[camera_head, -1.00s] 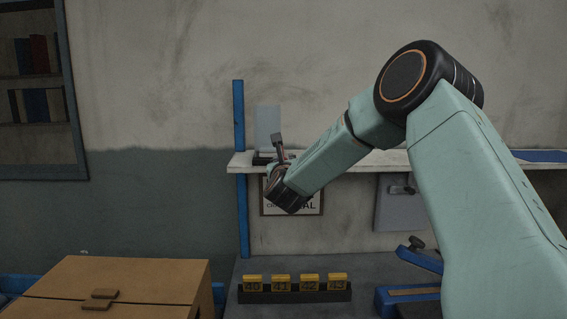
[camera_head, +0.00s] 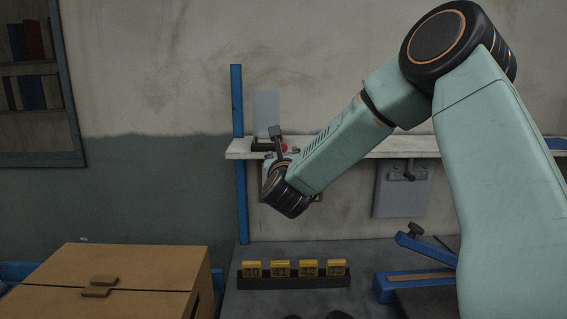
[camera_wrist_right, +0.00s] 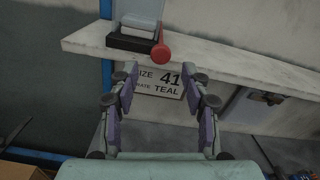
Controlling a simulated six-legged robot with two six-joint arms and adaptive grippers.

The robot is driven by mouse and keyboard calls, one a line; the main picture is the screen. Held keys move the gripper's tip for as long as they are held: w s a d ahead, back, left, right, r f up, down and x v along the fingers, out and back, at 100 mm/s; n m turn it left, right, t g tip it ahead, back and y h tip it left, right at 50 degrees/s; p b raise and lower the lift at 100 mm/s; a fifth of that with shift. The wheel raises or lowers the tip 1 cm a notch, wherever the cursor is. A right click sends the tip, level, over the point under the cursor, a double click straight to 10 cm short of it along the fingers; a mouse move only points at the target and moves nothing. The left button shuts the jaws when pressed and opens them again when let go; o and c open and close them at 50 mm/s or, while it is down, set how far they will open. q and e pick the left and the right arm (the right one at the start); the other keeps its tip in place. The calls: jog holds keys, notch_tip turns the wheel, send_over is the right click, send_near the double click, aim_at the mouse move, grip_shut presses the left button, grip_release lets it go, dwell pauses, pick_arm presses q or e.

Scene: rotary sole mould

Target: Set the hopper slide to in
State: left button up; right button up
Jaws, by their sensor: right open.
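I cannot tell for sure which part is the hopper slide. On the pale shelf (camera_head: 345,150) stands a small device with an upright grey plate (camera_head: 266,112), a dark base (camera_head: 262,144) and a red knob (camera_head: 284,148). In the right wrist view the red knob (camera_wrist_right: 160,54) sits at the shelf's front edge. My right gripper (camera_wrist_right: 166,86) is open and empty, below and in front of the knob, apart from it. In the head view its fingers (camera_head: 276,140) partly cover the device. My left gripper is not in view.
A sign reading size 41, teal (camera_wrist_right: 160,80) hangs under the shelf. A grey wall panel with a dark handle (camera_head: 402,196) is right of it. Several yellow numbered blocks (camera_head: 294,268) stand in a black rack. A cardboard box (camera_head: 110,280) is at lower left. A blue post (camera_head: 238,160) is beside the shelf.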

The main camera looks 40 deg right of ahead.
jog(key=v, duration=0.4)
jog(key=shift+s+a, duration=0.25)
jog(key=shift+s+a+r, duration=0.1)
jog(key=shift+s+a, duration=0.05)
jog(key=shift+s, duration=0.1)
jog(key=shift+w, duration=0.1)
